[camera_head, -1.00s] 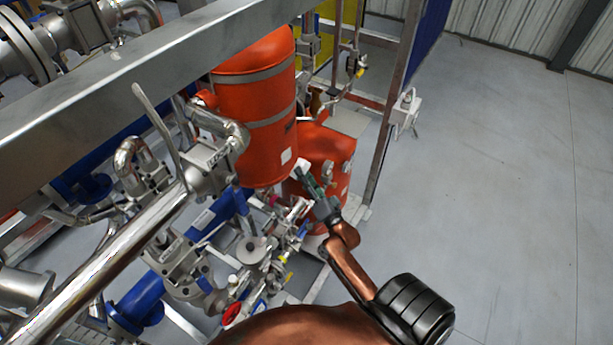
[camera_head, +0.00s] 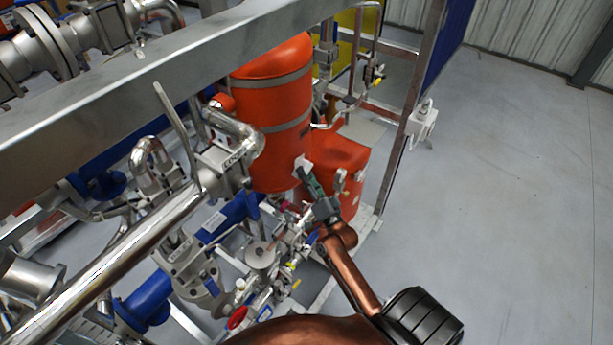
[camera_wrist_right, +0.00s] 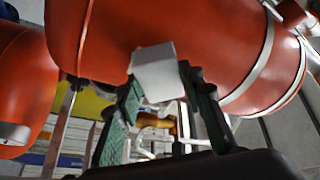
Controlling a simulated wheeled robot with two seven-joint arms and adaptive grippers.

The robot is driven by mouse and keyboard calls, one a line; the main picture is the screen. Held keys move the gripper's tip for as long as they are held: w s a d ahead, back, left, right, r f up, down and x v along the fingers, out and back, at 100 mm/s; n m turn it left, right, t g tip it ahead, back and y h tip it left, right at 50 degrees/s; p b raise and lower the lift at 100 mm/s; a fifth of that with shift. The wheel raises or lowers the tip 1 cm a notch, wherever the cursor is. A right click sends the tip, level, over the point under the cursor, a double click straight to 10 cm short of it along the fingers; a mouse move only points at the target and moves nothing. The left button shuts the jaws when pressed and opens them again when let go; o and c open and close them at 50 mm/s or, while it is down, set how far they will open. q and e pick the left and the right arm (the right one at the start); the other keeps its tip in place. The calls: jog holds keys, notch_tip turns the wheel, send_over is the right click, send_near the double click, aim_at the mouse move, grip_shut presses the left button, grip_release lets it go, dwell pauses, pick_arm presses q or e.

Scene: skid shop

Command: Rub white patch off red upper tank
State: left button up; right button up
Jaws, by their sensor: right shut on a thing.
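The red upper tank (camera_head: 277,150) is an upright red cylinder with grey bands, left of my right gripper. My right gripper (camera_head: 308,177) has green finger pads and is shut on a small white block. The block (camera_wrist_right: 157,72) shows between the fingertips in the right wrist view, close against the tank's red side (camera_wrist_right: 185,30); whether it touches, I cannot tell for sure. In the head view white (camera_head: 302,165) shows at the fingertips on the tank's lower side. I cannot separate patch from block there; the patch looks covered. My left gripper is not in view.
A lower red tank (camera_head: 345,157) stands behind and below the gripper. Pipes and valves (camera_head: 262,255) crowd the left, a steel beam (camera_head: 180,62) crosses above, and a frame post (camera_head: 400,135) stands right. The floor (camera_head: 510,190) at right is clear.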

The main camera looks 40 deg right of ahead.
jog(key=shift+w+a, duration=0.1)
jog(key=shift+w, duration=0.95)
dwell(0.4)
jog(key=shift+w+d+b, duration=0.15)
jog(key=shift+d+b, duration=0.35)
jog(key=shift+d, duration=1.5)
jog(key=shift+w, duration=0.1)
jog(key=shift+a+r+p, duration=0.1)
jog(key=shift+a+p, duration=0.65)
jog(key=shift+a, duration=0.35)
jog(key=shift+a+p, duration=0.35)
jog(key=shift+a, duration=0.65)
jog(key=shift+s, duration=0.2)
